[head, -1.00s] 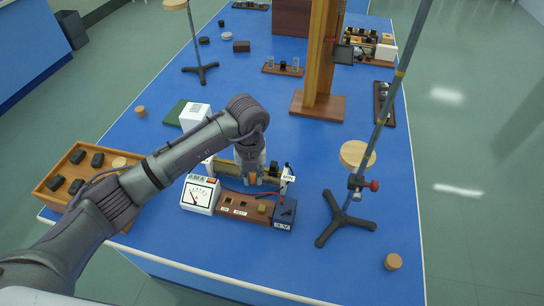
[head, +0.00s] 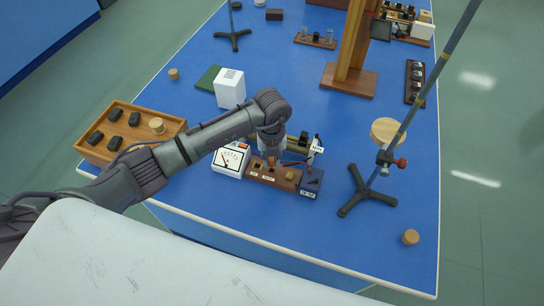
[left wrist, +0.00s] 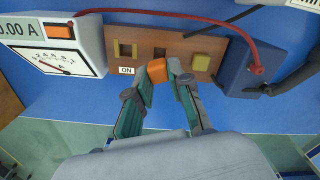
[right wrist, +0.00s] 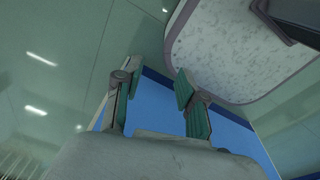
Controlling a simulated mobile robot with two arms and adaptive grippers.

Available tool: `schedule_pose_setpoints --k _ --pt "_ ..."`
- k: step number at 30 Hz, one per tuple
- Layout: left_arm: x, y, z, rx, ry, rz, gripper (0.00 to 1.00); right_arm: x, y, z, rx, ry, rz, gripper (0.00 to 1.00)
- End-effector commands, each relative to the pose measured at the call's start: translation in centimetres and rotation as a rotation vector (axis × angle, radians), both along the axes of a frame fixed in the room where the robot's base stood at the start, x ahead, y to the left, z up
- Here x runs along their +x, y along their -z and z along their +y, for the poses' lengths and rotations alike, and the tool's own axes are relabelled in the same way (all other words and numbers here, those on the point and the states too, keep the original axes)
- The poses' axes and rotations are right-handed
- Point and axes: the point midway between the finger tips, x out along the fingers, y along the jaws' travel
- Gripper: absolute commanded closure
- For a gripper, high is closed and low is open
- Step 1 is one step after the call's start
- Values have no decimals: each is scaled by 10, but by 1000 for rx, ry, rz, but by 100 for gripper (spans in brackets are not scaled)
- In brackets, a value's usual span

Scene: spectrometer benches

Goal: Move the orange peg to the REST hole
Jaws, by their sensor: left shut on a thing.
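My left gripper (left wrist: 157,76) is shut on the orange peg (left wrist: 156,68). In the head view, my left gripper (head: 271,152) is over the brown switch board (head: 284,184). In the left wrist view the peg overlaps the board's near edge, just below the middle hole (left wrist: 160,53). The left hole (left wrist: 125,50), with the ON label (left wrist: 126,70) under it, looks empty. A brass block (left wrist: 208,54) sits at the right. The peg and fingers cover the place below the middle hole, and no REST label is readable. My right gripper (right wrist: 151,80) is open and empty.
A white meter (head: 230,160) stands left of the board and a dark blue box (head: 311,183) right of it. A red cable (left wrist: 222,14) arches over the board's back. A black tripod stand (head: 366,190) is to the right. Blue bench is clear in front.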

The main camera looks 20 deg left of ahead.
Motion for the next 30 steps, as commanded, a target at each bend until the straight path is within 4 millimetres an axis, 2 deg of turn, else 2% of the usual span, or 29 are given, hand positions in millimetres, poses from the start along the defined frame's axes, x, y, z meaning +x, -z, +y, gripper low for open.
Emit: schedule_pose_setpoints --k 6,15,29,30 --pt "0 16 -1 -1 0 1 100 -8 13 13 16 -1 13 60" --pt "0 33 0 0 0 0 100 -3 27 11 13 -3 6 60" --pt "0 38 0 -1 0 0 100 0 30 3 4 -1 1 60" --pt "0 38 0 -1 0 0 79 0 30 3 4 -1 1 60"
